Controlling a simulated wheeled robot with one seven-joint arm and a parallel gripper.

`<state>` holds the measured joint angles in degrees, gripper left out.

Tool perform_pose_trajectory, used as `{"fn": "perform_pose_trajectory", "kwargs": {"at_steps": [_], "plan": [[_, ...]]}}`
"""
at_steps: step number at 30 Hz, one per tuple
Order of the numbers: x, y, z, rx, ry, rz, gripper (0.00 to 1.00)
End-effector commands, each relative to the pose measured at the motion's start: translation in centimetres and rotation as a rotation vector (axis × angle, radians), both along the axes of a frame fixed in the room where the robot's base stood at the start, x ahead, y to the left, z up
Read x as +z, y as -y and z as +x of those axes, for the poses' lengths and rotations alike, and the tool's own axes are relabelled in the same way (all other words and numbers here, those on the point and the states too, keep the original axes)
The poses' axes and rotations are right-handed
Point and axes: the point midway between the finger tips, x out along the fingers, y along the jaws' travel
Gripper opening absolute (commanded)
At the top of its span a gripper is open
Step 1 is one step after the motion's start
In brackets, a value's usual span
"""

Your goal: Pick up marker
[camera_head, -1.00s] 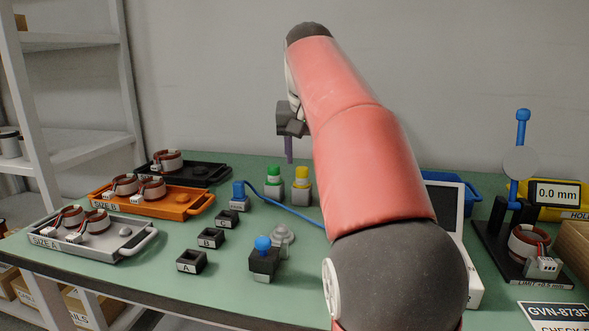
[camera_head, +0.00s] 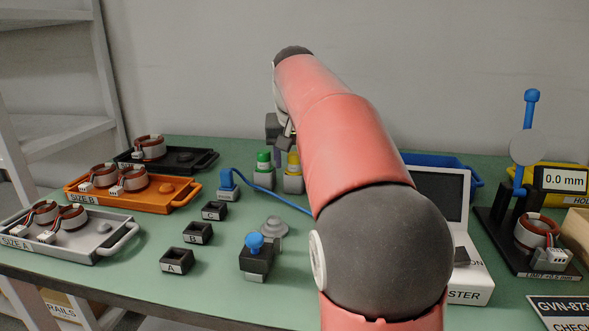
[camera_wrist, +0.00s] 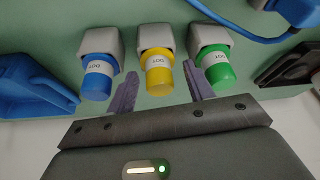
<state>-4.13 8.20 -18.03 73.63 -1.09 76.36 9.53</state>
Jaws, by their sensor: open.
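Three capped markers stand in grey holders. The yellow marker (camera_wrist: 158,76) is in the middle of the wrist view, with the blue marker (camera_wrist: 97,80) to its left and the green marker (camera_wrist: 217,70) to its right. My gripper (camera_wrist: 161,72) is open and empty, its two purple fingers spread on either side of the yellow marker in that picture. I cannot tell whether they touch it. In the head view the green marker (camera_head: 263,161) and yellow marker (camera_head: 293,164) show beside my gripper (camera_head: 279,156); my arm hides the blue one.
A blue cable runs from a blue plug (camera_head: 227,184) near the markers. A blue bin (camera_wrist: 35,85) and a black tray (camera_wrist: 292,62) flank the holders. Stator trays stand at the left, a tester (camera_head: 440,195) at the right. Small lettered blocks (camera_head: 198,232) stand in front.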

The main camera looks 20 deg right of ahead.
Motion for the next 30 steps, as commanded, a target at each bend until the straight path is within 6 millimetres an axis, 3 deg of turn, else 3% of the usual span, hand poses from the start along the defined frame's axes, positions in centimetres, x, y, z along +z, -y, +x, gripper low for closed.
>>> {"fn": "perform_pose_trajectory", "kwargs": {"at_steps": [4,13,23,30], "plan": [[0.0,0.0,0.0,0.000,0.000,0.000,0.52],[0.0,0.0,0.0,0.000,0.000,0.000,0.15],[0.5,0.0,0.0,-0.001,0.002,0.000,0.14],[3.0,0.1,0.1,-0.001,0.003,-0.002,0.14]]}}
